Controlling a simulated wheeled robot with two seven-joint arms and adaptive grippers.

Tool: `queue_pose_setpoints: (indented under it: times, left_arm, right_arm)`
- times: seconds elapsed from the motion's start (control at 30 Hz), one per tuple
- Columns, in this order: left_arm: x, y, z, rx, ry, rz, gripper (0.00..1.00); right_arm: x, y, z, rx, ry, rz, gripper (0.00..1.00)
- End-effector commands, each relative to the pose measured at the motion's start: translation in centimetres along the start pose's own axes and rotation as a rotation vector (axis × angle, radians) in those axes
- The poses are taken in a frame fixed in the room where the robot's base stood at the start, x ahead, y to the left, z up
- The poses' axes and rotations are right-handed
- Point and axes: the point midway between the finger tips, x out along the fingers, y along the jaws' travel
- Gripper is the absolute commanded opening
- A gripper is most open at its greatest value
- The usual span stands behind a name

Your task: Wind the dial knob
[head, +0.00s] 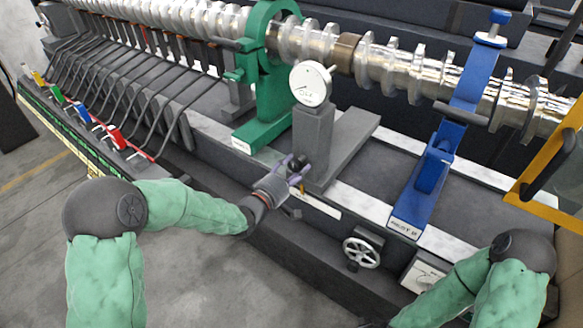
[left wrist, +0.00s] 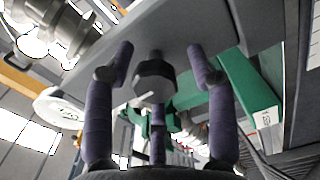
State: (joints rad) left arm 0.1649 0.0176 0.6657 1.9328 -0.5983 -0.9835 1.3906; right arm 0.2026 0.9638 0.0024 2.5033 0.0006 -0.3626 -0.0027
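A round white dial gauge (head: 311,83) stands on a grey post (head: 312,140) in front of the crankshaft. A small dark knob (head: 296,162) is low on the post's front. In the left wrist view the faceted dark knob (left wrist: 154,80) sticks out from a grey face, and part of the dial (left wrist: 60,108) shows at left. My left gripper (head: 298,176) is at the knob. In the left wrist view its purple fingers (left wrist: 161,62) are spread on both sides of the knob, with visible gaps. My right gripper is out of view; only the right arm shows.
A green support (head: 264,80) stands left of the post and a blue support (head: 440,150) right of it. A handwheel (head: 361,253) is on the bench front below. A yellow frame (head: 550,170) is at far right. Open floor lies in front.

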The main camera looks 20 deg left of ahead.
Motion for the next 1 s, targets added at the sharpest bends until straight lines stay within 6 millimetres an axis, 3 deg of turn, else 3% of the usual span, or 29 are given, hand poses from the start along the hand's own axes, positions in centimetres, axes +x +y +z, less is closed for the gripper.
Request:
queue_pose_setpoints:
  times: [0.37, 1.0]
  left_arm:
    - [-0.2, 0.5, -0.4, 0.008, 0.006, 0.011, 0.64]
    - [-5.5, 0.6, -0.5, 0.010, 0.009, 0.014, 0.64]
  right_arm:
    - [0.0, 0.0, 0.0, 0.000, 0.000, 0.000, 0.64]
    - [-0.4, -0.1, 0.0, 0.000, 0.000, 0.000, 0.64]
